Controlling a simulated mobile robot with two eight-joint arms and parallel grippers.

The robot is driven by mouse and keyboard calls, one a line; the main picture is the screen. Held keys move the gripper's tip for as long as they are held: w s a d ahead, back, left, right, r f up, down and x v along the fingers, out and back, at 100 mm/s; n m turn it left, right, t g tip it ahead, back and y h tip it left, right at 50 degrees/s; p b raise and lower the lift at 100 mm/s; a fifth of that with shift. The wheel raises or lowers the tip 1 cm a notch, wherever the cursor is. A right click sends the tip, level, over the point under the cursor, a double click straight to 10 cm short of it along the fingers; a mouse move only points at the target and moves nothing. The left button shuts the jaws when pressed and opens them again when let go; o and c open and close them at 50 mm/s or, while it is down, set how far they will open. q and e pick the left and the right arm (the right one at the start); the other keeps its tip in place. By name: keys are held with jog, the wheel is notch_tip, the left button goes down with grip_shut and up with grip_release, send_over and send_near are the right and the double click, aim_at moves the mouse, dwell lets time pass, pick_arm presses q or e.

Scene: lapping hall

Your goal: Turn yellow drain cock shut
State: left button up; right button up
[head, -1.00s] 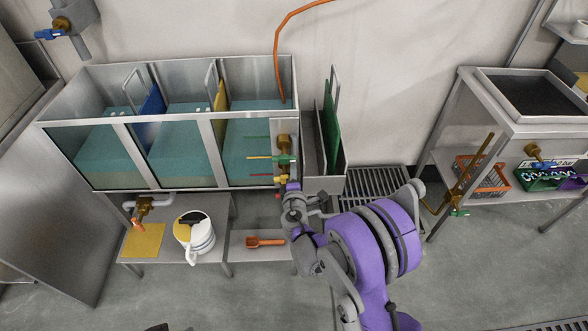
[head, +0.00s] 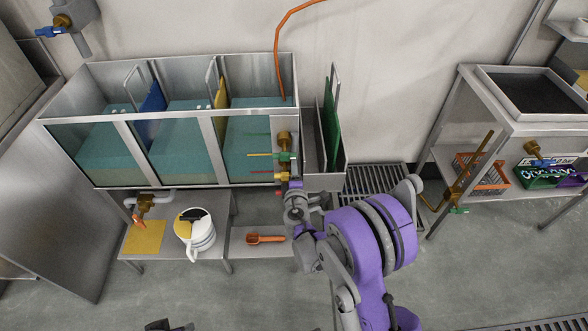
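Small cocks sit one above another on the right end of the water tank (head: 75,126). The upper one is a brass cock with a green handle (head: 284,156). Below it is a small yellow cock (head: 281,177), partly hidden, and a red spot lies under that. My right gripper (head: 293,187) is right beside the yellow cock, at the end of my purple arm. Its fingers are small and partly hidden, so I cannot tell if they are open or touch the cock. A dark part at the bottom edge may be my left gripper (head: 168,325); its fingers cannot be made out.
A low shelf under the tank holds a yellow mat (head: 145,238), a white jug (head: 197,234) and an orange scoop (head: 265,238). An orange-handled cock (head: 141,212) hangs under the tank. A floor grate (head: 375,182) and a steel stand (head: 452,120) are to the right.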

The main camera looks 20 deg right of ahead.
dwell(0.3)
jog(key=v, duration=1)
jog(key=shift+s+r+p, duration=0.15)
jog(key=shift+s+p, duration=0.25)
jog(key=shift+p, duration=0.05)
jog(key=shift+a, duration=0.1)
